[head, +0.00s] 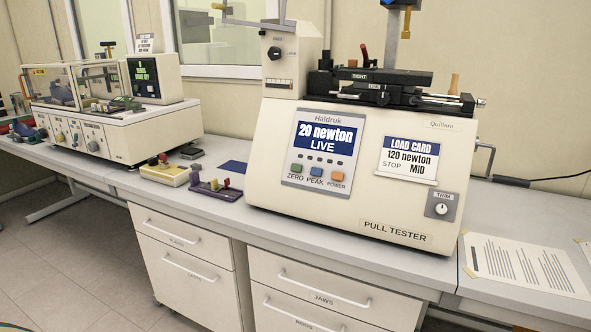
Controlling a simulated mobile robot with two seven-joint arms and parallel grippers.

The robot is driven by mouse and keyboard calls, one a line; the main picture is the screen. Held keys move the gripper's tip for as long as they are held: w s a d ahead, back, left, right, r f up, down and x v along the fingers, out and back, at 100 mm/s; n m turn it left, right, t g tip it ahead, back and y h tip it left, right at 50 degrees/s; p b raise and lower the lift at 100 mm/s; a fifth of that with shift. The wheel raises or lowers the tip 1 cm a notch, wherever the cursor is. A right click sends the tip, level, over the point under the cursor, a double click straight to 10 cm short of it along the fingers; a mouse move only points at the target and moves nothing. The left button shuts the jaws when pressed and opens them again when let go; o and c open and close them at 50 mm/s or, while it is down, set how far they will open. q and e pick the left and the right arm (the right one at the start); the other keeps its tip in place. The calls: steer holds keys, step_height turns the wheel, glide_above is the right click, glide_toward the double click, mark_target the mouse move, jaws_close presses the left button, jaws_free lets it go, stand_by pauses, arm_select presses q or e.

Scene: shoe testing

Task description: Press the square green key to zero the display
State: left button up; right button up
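The pull tester (345,180) is a large cream machine on the bench. Its blue display (323,138) reads "20 newton LIVE". Under the display is a row of square keys. The green key (296,168) is at the left, above the word ZERO. Nothing covers the green key. Neither gripper can be made out in the head view.
A load card (409,160) reads "120 newton MID". A trim knob (441,207) is at the tester's lower right. A yellow device (165,172) and a purple one (216,190) lie left of it. Printed paper (522,265) lies right. Drawers (325,285) are below the bench.

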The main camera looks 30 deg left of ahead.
arm_select(q)
jaws_close()
stand_by(1.5)
